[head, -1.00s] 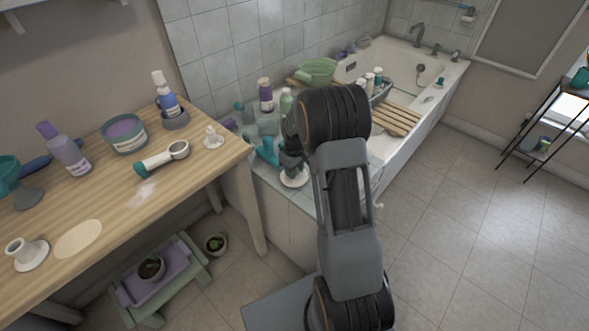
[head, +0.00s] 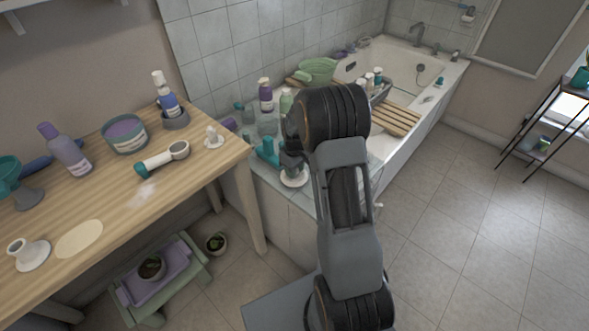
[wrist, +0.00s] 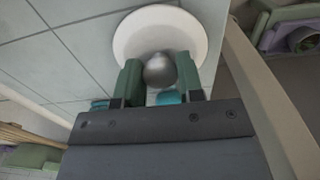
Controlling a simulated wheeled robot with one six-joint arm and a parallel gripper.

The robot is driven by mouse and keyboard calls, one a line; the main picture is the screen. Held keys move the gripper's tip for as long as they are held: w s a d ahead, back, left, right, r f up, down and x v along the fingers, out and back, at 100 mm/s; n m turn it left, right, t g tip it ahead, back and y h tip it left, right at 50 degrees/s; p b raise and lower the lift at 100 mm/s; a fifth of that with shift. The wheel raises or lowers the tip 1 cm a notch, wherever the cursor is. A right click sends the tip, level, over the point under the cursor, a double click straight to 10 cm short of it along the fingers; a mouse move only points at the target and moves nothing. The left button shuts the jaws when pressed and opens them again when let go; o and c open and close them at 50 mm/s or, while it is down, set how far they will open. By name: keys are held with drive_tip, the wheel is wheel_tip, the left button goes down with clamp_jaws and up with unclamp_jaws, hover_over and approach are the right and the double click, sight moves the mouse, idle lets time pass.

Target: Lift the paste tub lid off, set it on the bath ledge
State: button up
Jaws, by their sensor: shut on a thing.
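My gripper (wrist: 160,66) is shut on the round metal knob of a white disc-shaped lid (wrist: 125,38), its green fingers on both sides of the knob. In the head view my gripper (head: 291,164) is over the near end of the tiled bath ledge (head: 270,180). The lid (head: 293,180) is level there, at or just above the tiles; I cannot tell whether it touches. The paste tub (head: 125,148) stands open on the wooden table, with purple paste showing.
Bottles, including a purple one (head: 266,97), and a teal item (head: 267,150) crowd the ledge beside my gripper. A wooden rack (head: 395,120) spans the bath (head: 425,128).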

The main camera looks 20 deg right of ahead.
drive_tip(key=shift+f+b, duration=0.4)
drive_tip(key=shift+f, duration=0.25)
idle(0.5)
drive_tip(key=o, duration=1.2)
drive_tip(key=shift+r, duration=0.2)
drive_tip(key=shift+r+p, duration=3.1)
drive_tip(key=shift+r, duration=0.75)
wheel_tip(320, 180, up, 14)
drive_tip(key=p, duration=0.2)
